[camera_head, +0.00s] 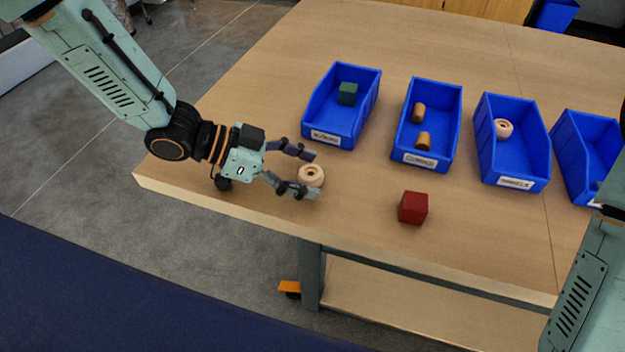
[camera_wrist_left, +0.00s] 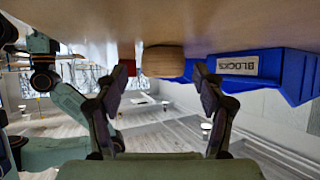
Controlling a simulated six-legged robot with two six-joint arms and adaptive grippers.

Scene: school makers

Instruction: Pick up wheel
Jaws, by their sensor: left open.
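A light wooden wheel (camera_head: 311,175) lies on the table near its front left edge. My left gripper (camera_head: 312,174) is open, with one finger on each side of the wheel. In the left wrist view the wheel (camera_wrist_left: 163,61) shows between the two fingertips (camera_wrist_left: 163,70), with a gap at least on the right side. Another wooden wheel (camera_head: 503,128) sits in a blue bin (camera_head: 515,165). My right gripper is out of view; only part of my right arm shows at the right edge.
A red cube (camera_head: 413,208) stands on the table right of my left gripper. The blocks bin (camera_head: 328,140) holds a green cube (camera_head: 347,93). Another blue bin (camera_head: 427,160) holds two wooden cylinders (camera_head: 423,140). A further blue bin (camera_head: 585,150) stands at the right.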

